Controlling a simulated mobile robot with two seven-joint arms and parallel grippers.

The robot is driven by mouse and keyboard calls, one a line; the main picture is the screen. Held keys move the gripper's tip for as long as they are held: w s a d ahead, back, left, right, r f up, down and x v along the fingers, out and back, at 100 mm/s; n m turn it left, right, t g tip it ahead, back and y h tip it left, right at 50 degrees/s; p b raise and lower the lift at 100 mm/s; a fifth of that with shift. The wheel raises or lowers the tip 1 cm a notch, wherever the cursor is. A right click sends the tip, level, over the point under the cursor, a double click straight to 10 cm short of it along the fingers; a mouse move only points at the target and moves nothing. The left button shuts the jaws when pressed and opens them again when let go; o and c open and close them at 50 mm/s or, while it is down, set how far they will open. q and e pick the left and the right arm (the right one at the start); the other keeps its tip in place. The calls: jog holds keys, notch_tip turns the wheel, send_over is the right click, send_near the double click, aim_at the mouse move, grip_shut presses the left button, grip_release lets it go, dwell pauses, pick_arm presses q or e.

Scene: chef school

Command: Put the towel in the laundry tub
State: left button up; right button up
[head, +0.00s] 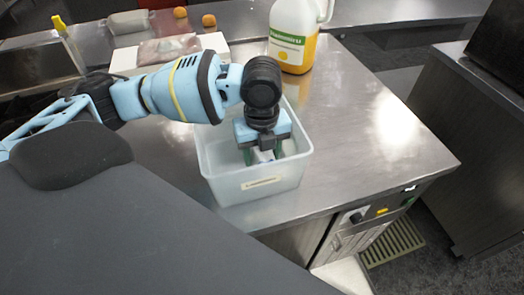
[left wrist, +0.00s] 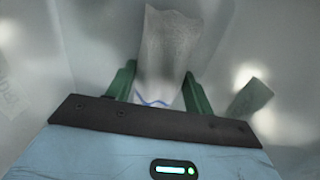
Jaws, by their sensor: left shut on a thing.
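The laundry tub (head: 225,182) is a translucent white bin with a small label on its front, standing on the metal counter. My left gripper (head: 263,154) points down inside the tub, between its walls. Its green fingers are shut on the towel, a whitish cloth with a blue line. In the left wrist view the towel (left wrist: 168,45) sits between the fingertips (left wrist: 158,82), with the tub's pale walls around it. In the head view the gripper mostly hides the towel. I cannot tell whether the towel touches the tub floor. My right gripper is not in view.
A jug (head: 291,42) with yellow-orange liquid stands behind the tub. A white board (head: 125,60) with a wrapped package (head: 168,48) lies at the back left, near two orange fruits (head: 208,20). The metal counter (head: 365,150) is clear to the right of the tub.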

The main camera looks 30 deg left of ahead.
pick_arm(q)
jog(key=o, duration=1)
jog(key=shift+f, duration=0.1)
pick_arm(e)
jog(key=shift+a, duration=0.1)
pick_arm(q)
jog(key=shift+r, duration=0.2)
jog(key=shift+r+p, duration=0.65)
jog(key=shift+r, duration=5.35)
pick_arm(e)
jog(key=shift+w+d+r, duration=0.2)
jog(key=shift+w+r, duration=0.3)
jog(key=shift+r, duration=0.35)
